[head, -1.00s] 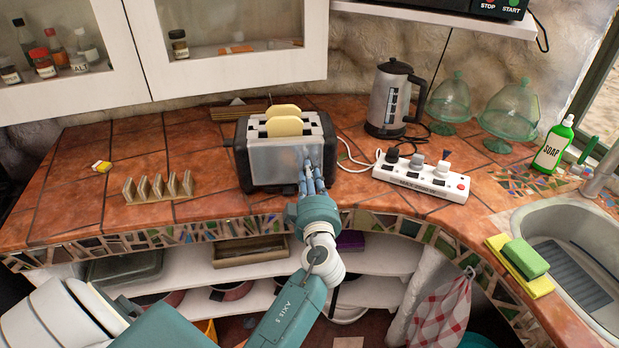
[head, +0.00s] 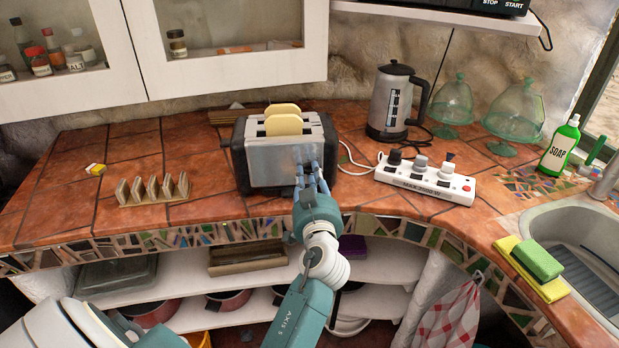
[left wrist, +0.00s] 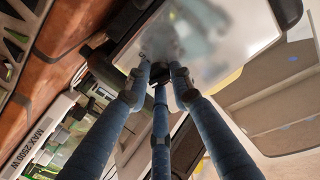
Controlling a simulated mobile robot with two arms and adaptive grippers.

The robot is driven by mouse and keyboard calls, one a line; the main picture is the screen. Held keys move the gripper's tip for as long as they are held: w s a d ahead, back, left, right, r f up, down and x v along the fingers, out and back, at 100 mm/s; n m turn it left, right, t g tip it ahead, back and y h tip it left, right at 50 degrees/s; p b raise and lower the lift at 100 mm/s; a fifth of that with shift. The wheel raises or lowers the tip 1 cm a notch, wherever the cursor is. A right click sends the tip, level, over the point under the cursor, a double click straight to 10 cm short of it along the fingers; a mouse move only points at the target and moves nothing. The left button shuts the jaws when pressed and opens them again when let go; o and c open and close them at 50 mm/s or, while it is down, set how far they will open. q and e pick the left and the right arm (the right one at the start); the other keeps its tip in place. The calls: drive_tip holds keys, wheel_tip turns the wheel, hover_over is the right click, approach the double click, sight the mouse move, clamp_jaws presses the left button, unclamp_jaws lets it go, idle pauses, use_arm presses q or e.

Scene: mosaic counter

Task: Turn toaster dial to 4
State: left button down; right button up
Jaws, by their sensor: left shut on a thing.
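The silver and black toaster (head: 270,165) stands on the tiled counter with two slices of bread (head: 284,122) showing in its top. My left gripper (head: 311,172) is at the right part of the toaster's front face. The toaster's shiny front (left wrist: 225,40) fills the top of the left wrist view. There the blue fingers of my left gripper (left wrist: 162,75) close in around a small dark knob at that face, which looks like the dial. The fingers cover most of it, and its numbers and setting cannot be read. My right gripper is not in view.
A white power strip (head: 425,184) lies right of the toaster, with a kettle (head: 396,100) behind it. A wooden toast rack (head: 153,190) stands to the left. Glass domes (head: 515,110), a soap bottle (head: 559,147) and the sink (head: 580,225) are at the right.

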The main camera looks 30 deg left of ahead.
sight(309, 140)
use_arm(q)
drive_tip(key=m, duration=0.6)
drive_tip(key=shift+r+p, duration=0.1)
drive_tip(key=shift+p, duration=0.25)
idle(0.4)
drive_tip(key=c, duration=1.5)
unclamp_jaws()
drive_tip(key=shift+a, duration=0.1)
wheel_tip(309, 140, up, 10)
drive_tip(key=shift+f, duration=0.2)
drive_tip(key=shift+w+r, duration=0.1)
